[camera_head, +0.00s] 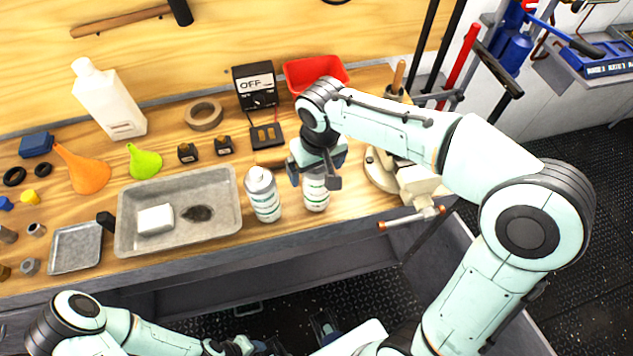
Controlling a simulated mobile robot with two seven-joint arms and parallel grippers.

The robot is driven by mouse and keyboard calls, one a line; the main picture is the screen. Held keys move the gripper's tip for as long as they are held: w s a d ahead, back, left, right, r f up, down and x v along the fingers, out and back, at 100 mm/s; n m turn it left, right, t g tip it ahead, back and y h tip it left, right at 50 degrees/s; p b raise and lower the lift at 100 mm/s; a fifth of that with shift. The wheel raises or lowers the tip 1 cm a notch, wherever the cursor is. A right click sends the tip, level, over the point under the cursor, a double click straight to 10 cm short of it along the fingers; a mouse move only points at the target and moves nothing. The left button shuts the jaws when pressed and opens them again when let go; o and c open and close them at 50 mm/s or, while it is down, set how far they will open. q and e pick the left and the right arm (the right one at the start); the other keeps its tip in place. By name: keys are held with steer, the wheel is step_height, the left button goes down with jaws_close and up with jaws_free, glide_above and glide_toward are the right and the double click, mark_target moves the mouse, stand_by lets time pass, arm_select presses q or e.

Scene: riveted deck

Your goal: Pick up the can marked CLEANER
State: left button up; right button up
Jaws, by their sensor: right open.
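Two pale cans with white and green labels stand side by side near the bench's front edge. The right can (316,196) is upright under my right gripper (314,178). That gripper points down with its jaws apart, one on each side of this can's upper part, and it hides the can's top. I cannot tell whether the fingers touch the can. The lettering on both cans is too small to read, so I cannot tell which says CLEANER. My left gripper is not clearly visible; only part of that arm shows at lower left.
A grey metal tray (180,240) with a white block lies left of the cans. A black meter marked OFF (256,86) and a red bin (314,73) stand behind. A cream-coloured device (420,187) stands close right. A white bottle (108,98) and funnels are at left.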

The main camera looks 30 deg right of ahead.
steer(key=shift+r, duration=0.1)
steer(key=c, duration=1.8)
steer(key=shift+o, duration=0.2)
